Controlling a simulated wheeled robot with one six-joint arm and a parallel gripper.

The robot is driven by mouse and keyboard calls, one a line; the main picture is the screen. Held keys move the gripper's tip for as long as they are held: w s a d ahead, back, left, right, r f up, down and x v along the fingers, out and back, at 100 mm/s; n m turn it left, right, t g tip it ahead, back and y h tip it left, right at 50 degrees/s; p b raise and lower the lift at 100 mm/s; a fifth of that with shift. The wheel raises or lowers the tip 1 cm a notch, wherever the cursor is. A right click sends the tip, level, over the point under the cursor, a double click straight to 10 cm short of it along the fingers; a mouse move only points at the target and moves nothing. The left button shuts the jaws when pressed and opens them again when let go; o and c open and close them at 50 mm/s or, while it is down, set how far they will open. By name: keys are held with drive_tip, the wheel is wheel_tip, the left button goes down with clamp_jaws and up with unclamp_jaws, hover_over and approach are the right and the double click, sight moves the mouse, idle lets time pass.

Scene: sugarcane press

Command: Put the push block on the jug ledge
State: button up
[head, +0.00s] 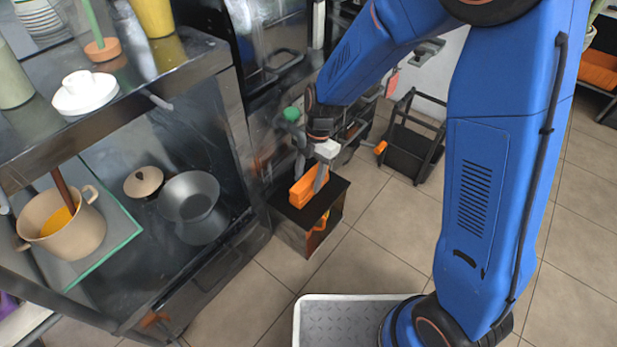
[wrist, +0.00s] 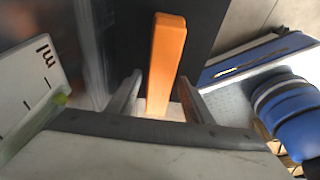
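The push block (head: 303,190) is an orange bar at the dark flat top of a low box in front of the press. I take this dark top to be the jug ledge (head: 333,191); whether the block touches it cannot be told. My gripper (head: 317,180) points down at the block, with a grey finger crossing in front of it. In the wrist view the orange block (wrist: 166,60) stands between my two fingers (wrist: 161,85), with gaps beside it. The fingers look open around it. The block's lower end is partly hidden.
The metal press (head: 275,60) with a green knob (head: 291,114) stands close behind my gripper. A black open-frame rack (head: 412,145) stands to the right.

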drive_tip(key=v, duration=1.2)
drive_tip(key=shift+r, duration=0.2)
drive_tip(key=s+d+r+m+t, duration=0.2)
drive_tip(key=s+d+r+m, duration=0.3)
drive_tip(key=d, duration=0.3)
drive_tip(key=s+d+r+m+t, duration=0.1)
drive_tip(key=s+d+r+m, duration=0.2)
drive_tip(key=d+r+m, duration=0.35)
drive_tip(key=s+d+r+m+t+h, duration=0.1)
drive_tip(key=s+d+m+t, duration=0.3)
drive_tip(key=s+d+m, duration=0.9)
drive_tip(key=shift+s+d+m+h, duration=0.2)
drive_tip(key=shift+s+m+h, duration=0.25)
drive_tip(key=shift+m, duration=1.5)
